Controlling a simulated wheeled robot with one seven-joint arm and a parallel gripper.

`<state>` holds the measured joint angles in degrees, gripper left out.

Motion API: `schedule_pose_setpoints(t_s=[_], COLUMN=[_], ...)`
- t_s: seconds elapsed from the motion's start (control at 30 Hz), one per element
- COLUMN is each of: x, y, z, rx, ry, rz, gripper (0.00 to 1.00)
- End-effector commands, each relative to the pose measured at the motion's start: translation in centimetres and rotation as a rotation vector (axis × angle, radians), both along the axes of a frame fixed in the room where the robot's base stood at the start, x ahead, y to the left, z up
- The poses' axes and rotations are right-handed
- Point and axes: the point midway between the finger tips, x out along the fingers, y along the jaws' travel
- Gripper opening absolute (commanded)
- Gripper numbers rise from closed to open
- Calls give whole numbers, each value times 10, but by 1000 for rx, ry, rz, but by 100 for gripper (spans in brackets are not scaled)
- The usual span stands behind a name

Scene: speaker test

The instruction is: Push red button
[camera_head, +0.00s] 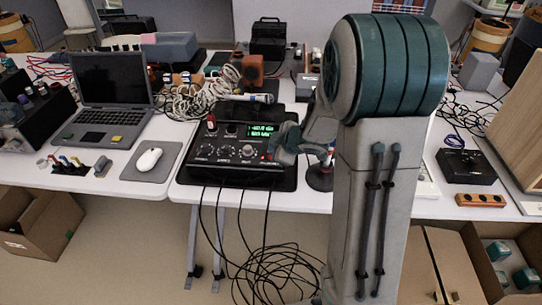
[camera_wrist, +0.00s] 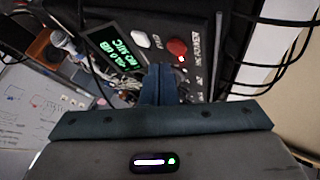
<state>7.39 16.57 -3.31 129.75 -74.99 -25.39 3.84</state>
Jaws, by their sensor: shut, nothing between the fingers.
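The black device box (camera_head: 204,171) stands near the front edge of the white table, with a green-lit display (camera_head: 263,131) on its top panel. In the wrist view the round red button (camera_wrist: 177,47) is on the panel, just beyond my fingertips and slightly to their right. A white button (camera_wrist: 141,41) is beside it, towards the display. My gripper (camera_wrist: 160,70) is shut and empty, with its fingers pointing at the panel. In the head view my gripper (camera_head: 275,149) is at the right part of the box. I cannot tell whether the fingertips touch the panel.
A laptop (camera_head: 110,90) and a white mouse (camera_head: 149,160) on a grey pad are left of the box. Coiled white cables (camera_head: 200,97) lie behind it. Black cables (camera_head: 270,270) hang down to the floor in front. A smaller black box (camera_head: 466,166) is at the right.

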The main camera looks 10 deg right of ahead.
Motion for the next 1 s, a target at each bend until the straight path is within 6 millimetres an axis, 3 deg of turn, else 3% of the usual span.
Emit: schedule_pose_setpoints(t_s=[1.0], x=[-1], y=[0], z=[-10], rx=[0], ry=[0], rz=[0], gripper=[0])
